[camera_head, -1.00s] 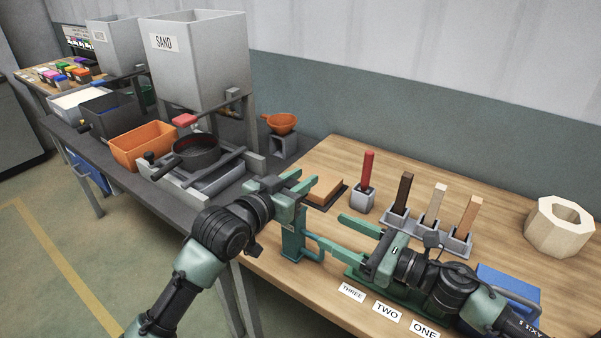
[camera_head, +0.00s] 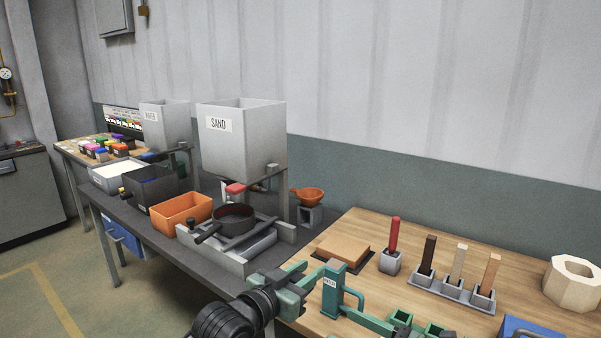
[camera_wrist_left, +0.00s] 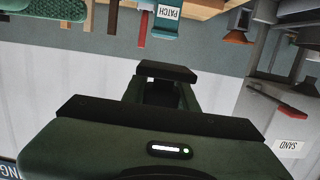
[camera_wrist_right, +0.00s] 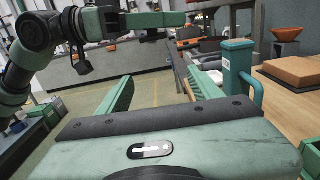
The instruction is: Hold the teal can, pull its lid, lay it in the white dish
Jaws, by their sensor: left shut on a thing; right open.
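The teal can (camera_head: 332,292), with a side handle, stands upright at the wooden table's left edge. My left gripper (camera_head: 308,275) is left of the can top. It is shut on a dark flat piece (camera_wrist_left: 165,73), seemingly the lid; its outline is unclear. My right gripper (camera_wrist_right: 160,85) is open and empty, its fingers short of the can (camera_wrist_right: 238,70); only part of it shows in the head view. I cannot make out a certain white dish; a pale tray with white inside (camera_head: 118,175) stands far left.
On the dark bench are an orange bin (camera_head: 182,212), a black pan (camera_head: 233,218) and the SAND hopper (camera_head: 240,145). The table holds a brown block (camera_head: 343,248), coloured sticks in grey holders (camera_head: 452,290) and a cream octagonal ring (camera_head: 573,284).

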